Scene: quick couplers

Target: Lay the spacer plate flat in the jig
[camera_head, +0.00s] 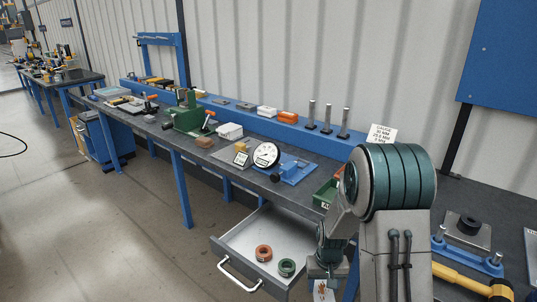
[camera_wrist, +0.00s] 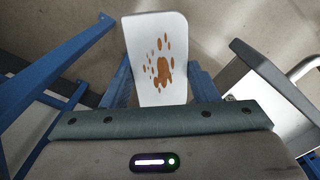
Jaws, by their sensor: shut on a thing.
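My gripper (camera_head: 324,272) hangs low in front of the bench, beside the open drawer. It is shut on a white plate with rounded corners and rust-brown spots (camera_wrist: 157,62), which I take to be the spacer plate. In the wrist view the plate stands out between the blue fingers (camera_wrist: 198,82). In the head view only a small part of the plate (camera_head: 322,293) shows at the bottom edge. A blue fixture with two upright pins (camera_head: 468,256) lies on the bench at right; I cannot tell whether it is the jig. Another blue fixture (camera_head: 292,171) sits mid-bench.
Blue bench legs stand near my gripper.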

